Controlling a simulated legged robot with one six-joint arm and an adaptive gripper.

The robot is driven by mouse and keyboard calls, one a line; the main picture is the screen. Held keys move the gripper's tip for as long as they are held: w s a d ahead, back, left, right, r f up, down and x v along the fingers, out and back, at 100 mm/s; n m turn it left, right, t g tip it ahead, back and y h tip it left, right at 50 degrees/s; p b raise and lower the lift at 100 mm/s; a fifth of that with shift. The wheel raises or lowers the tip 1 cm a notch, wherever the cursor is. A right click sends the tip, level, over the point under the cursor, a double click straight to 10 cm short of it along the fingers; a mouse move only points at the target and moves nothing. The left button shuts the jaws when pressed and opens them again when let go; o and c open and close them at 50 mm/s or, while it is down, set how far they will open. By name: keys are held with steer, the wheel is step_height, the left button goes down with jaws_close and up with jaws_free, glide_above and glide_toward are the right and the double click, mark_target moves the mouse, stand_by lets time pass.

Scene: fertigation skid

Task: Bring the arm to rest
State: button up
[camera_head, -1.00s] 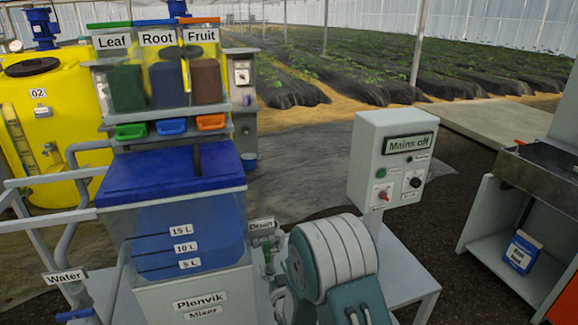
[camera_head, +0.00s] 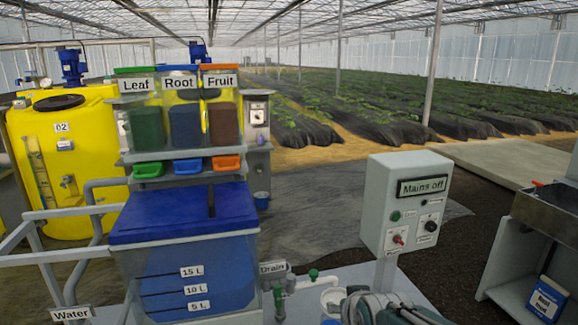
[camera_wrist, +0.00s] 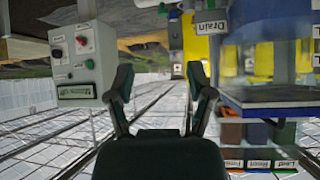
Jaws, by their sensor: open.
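My gripper (camera_wrist: 160,72) shows in the wrist view with its two dark fingers spread apart and nothing between them. The wrist picture is upside down, with the roof at the bottom. The control box (camera_wrist: 82,62) lies left of the fingers and the mixer tank (camera_wrist: 262,70) right of them, both apart from the fingers. In the head view only a part of my arm shows at the bottom edge, right of centre; the gripper cannot be made out there.
The mixer tank (camera_head: 190,265) has a blue lid. Leaf, Root and Fruit hoppers (camera_head: 185,125) stand behind it. The control box (camera_head: 405,205) reads "Mains off".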

mark_target(278, 299)
steer(key=s+d+r+g, duration=0.1)
steer(key=s+d+g, duration=0.1)
steer(key=s, duration=0.7)
steer(key=s+d+r+g+h, duration=0.1)
steer(key=s+d+g, duration=0.1)
steer(key=s, duration=0.7)
steer(key=shift+s+r+m, duration=0.15)
steer(key=shift+s+m, duration=0.2)
steer(key=shift+m, duration=0.05)
steer(key=shift+d, duration=0.1)
